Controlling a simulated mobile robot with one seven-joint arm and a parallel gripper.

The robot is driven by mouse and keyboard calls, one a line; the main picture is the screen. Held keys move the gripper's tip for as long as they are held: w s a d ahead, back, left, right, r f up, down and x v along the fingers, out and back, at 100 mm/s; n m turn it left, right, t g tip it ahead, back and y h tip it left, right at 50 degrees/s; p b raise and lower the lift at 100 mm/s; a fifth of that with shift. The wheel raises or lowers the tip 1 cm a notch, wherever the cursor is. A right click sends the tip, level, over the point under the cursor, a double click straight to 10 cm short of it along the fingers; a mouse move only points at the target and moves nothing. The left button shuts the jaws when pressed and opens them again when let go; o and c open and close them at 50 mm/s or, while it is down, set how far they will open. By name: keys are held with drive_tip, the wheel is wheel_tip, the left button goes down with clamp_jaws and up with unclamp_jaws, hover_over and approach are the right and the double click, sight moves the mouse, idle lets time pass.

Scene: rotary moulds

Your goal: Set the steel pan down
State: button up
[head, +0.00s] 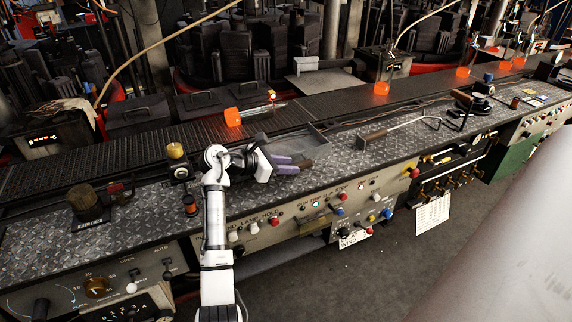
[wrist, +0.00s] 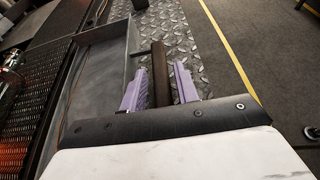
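The steel pan is a shallow grey tray with upright walls, on the dark diamond-plate bench top in the head view (head: 312,139). It fills the left of the wrist view (wrist: 98,78). A dark brown handle (wrist: 159,70) is beside its near right wall. My gripper (head: 303,165) has purple fingers and is low over the bench, at the pan's near side. In the wrist view its fingers (wrist: 160,66) are on both sides of the handle, with narrow gaps showing near the tips. It looks open around the handle. The pan's underside is hidden.
A glowing orange piece (head: 232,117) is behind the pan. Knobs line the front panel.

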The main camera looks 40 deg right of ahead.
drive_tip(key=shift+o, duration=0.7)
drive_tip(key=b+v, duration=0.3)
drive_tip(key=v, duration=0.9)
